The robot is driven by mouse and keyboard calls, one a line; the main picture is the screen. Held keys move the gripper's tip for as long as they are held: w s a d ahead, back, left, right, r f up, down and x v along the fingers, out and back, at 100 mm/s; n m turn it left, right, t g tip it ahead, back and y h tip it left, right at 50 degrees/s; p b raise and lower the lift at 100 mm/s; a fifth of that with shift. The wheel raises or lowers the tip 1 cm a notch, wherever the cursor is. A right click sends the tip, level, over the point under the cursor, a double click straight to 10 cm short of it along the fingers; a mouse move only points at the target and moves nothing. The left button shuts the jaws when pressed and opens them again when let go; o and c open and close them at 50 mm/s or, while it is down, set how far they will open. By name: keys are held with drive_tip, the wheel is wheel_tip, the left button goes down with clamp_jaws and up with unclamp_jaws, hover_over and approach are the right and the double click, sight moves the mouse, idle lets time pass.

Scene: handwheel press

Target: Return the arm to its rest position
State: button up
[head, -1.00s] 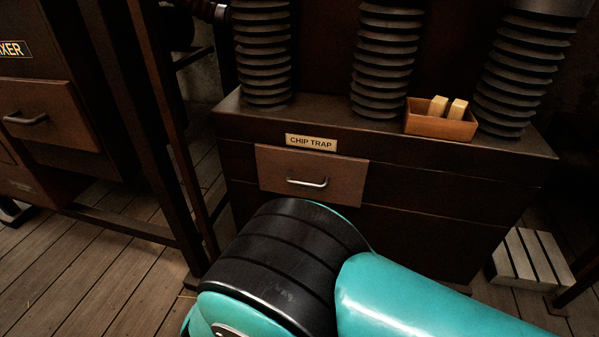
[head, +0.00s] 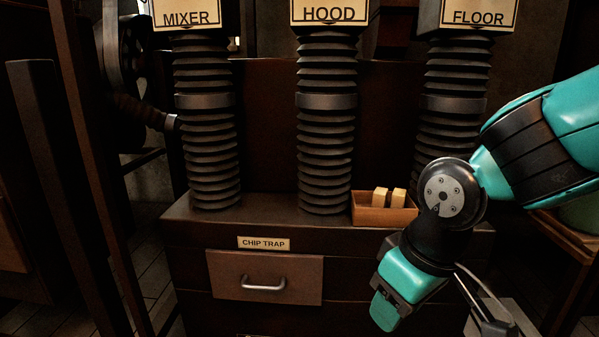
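My arm comes in from the right in the head view and bends down at a round grey joint. My gripper (head: 490,316) is at the lower right, below the wrist, and the bottom edge of the picture cuts part of it off. I see thin dark rods and a grey part of it, but not both fingertips, so I cannot tell if it is open or shut. Nothing held shows in the visible part. It hangs in front of the right part of the dark cabinet.
The cabinet (head: 345,237) has a shut drawer (head: 262,277) under a CHIP TRAP plate (head: 263,243). On top stand a wooden box (head: 384,215) with two pale blocks and ribbed hoses under MIXER (head: 186,18), HOOD (head: 329,14) and FLOOR (head: 478,17) signs. A dark frame (head: 85,170) stands at left.

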drive_tip(key=s+d+r+g+y, duration=0.25)
drive_tip(key=s+r, duration=0.25)
drive_tip(key=s, duration=0.6)
wheel_tip(320, 180, up, 36)
drive_tip(key=p, duration=3.7)
drive_tip(key=shift+w+f+t, duration=0.2)
drive_tip(key=shift+w+t, duration=0.15)
drive_tip(key=shift+t, duration=0.1)
drive_tip(key=shift+h, duration=0.25)
